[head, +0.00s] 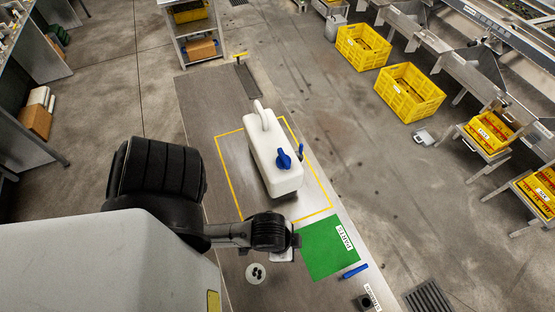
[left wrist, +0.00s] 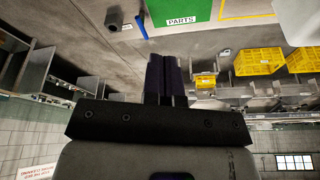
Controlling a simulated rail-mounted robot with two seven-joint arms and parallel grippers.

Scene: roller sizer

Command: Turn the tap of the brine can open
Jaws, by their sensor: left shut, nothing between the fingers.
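The brine can (head: 272,150) is a white jug with a handle, standing on the bench inside a yellow outline. A blue knob-like part (head: 283,159) sits on its near end, and a smaller blue piece (head: 301,151) shows at its right side. I cannot tell from here which way the tap is turned. My left gripper (head: 297,240) is in front of the can, apart from it, by the left edge of the green mat. In the left wrist view its dark fingers (left wrist: 167,75) are together and empty. My right gripper is not in view.
The green mat (head: 328,248) marked PARTS lies at the bench's near right, with a blue stick (head: 355,271) beside it. Yellow crates (head: 410,92) stand on the floor at right. The bench left of the can is clear.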

